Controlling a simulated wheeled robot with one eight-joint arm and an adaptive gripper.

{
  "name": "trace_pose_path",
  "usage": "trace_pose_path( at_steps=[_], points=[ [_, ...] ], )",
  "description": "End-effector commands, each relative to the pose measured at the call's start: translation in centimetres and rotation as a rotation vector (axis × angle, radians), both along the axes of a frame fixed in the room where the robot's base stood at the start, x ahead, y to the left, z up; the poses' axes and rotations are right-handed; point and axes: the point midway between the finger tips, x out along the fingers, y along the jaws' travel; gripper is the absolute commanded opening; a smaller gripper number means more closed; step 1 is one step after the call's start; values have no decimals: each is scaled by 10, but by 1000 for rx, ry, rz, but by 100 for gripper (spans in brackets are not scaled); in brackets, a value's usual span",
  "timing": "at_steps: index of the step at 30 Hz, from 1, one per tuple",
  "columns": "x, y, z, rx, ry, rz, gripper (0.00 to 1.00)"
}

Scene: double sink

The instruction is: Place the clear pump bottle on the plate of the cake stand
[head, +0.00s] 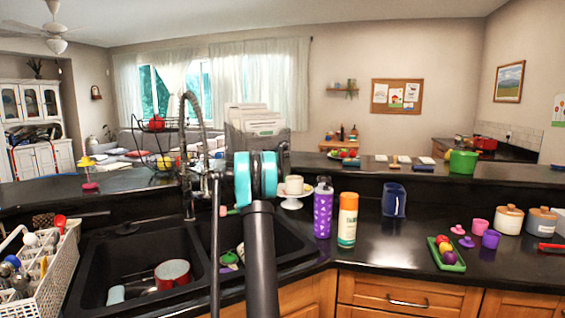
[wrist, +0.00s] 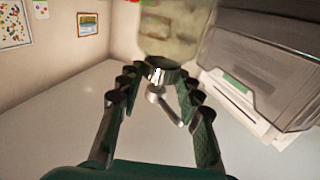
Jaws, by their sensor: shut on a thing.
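In the wrist view, my gripper (wrist: 160,88) is shut on the clear pump bottle (wrist: 172,35), with its fingers on both sides of the pump head and neck. The bottle's see-through body fills the top of that view, partly cut off, and its metal nozzle points toward the palm. In the head view, my arm hides the gripper and the bottle. The white cake stand (head: 291,204) is on the counter just right of my arm, partly covered by it. A pale cup (head: 294,184) and something yellow sit on its plate.
A purple bottle (head: 323,208) and an orange bottle (head: 347,220) stand close right of the stand. A grey file holder (head: 237,140) is behind my arm and also at the right of the wrist view (wrist: 270,70). The double sink (head: 140,250) and tall faucet (head: 217,190) lie left.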

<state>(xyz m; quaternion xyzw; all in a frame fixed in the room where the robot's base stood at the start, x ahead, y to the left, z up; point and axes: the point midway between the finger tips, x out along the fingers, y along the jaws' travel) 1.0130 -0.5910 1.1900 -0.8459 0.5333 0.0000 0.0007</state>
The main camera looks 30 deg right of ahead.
Motion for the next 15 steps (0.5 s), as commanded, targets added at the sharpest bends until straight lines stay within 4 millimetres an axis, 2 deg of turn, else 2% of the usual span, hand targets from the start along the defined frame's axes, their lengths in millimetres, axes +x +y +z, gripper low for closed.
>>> trace_pose_path(
  at_steps=[9, 15],
  points=[
    [0, 0, -35, 0, 0, 0, 0],
    [0, 0, -35, 0, 0, 0, 0]
  ],
)
